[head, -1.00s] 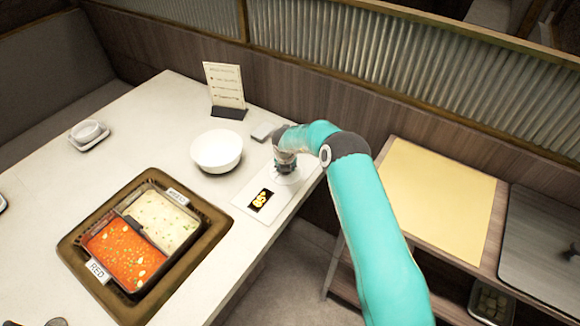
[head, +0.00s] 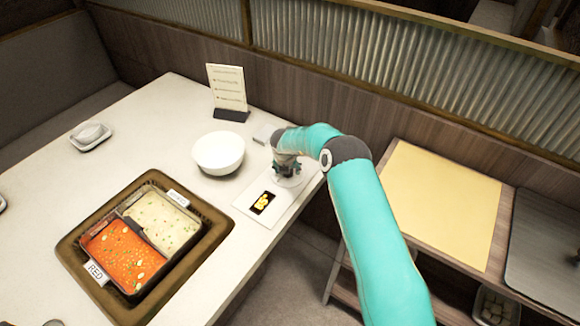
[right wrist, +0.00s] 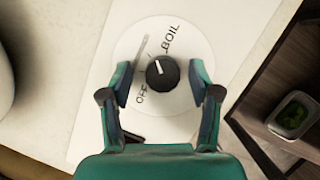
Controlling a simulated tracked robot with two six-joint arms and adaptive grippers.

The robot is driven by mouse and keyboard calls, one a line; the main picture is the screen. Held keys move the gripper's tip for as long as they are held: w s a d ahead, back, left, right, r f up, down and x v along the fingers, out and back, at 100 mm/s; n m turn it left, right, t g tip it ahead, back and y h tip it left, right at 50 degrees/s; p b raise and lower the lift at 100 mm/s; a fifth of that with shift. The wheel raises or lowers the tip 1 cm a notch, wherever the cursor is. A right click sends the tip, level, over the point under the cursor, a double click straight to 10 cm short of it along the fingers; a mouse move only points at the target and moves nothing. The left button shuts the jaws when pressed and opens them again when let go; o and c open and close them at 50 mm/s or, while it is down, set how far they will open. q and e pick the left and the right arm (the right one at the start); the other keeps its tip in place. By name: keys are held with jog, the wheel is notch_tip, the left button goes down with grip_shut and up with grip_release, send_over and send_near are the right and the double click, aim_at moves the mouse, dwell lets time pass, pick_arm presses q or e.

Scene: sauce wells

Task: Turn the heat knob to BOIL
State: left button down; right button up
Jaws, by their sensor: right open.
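The heat knob (right wrist: 163,72) is black and round, with a white pointer mark, on a pale round dial (right wrist: 188,45) lettered OFF and BOIL. In the right wrist view its mark points up and slightly left, not straight at the BOIL lettering (right wrist: 172,38). My right gripper (right wrist: 161,74) is open, with one finger on each side of the knob and a visible gap to each. My left gripper is not clearly seen.
A black display (head: 262,202) with yellow symbols lies beside the dial. A white bowl (head: 218,153) and a menu stand (head: 228,90) are close behind. A two-part pot (head: 150,236) of red and white broth sits in a brown frame (head: 66,250). A side shelf (head: 440,205) is at right.

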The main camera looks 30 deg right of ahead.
jog(key=v, duration=1.1)
jog(key=shift+s+r, duration=0.15)
jog(key=shift+r, duration=0.15)
jog(key=shift+a, duration=0.15)
